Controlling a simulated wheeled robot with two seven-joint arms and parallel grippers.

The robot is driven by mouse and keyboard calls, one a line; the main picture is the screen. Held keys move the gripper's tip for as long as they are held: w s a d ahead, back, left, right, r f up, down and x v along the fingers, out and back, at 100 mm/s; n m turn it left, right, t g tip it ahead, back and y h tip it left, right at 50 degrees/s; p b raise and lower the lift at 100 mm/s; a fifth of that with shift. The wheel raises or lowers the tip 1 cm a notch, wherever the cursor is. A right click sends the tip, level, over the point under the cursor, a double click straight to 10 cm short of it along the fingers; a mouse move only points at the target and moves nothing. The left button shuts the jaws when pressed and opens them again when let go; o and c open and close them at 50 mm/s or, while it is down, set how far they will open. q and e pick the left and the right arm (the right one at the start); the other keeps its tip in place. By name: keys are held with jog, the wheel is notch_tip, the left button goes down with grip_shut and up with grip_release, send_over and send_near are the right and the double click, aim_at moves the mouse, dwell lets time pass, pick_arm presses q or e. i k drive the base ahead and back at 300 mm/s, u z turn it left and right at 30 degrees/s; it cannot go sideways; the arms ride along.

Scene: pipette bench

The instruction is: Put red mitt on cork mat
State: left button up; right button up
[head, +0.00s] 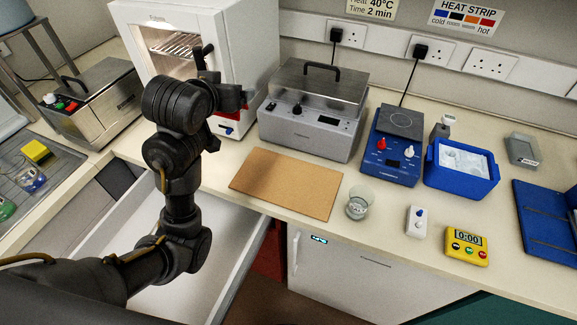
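The cork mat (287,183) lies flat and bare on the bench, in front of the grey lidded bath. My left gripper (222,82) is raised in front of the white oven, to the left of and above the mat. Its fingers are dark and seen at an angle, so their opening is unclear, and I see nothing held in it. My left arm hides part of the oven front and part of the open drawer (235,225). My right gripper is out of view.
The white oven (235,40) has a lit interior with a rack. The grey bath (312,125) stands behind the mat. A glass beaker (360,203) stands close to the mat's right side, with a blue hotplate (392,150) behind. The open drawer juts out below the bench edge.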

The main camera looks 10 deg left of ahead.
aim_at(287, 179)
jog(key=z, duration=1.35)
jog(key=k, duration=0.9)
jog(key=u, duration=0.45)
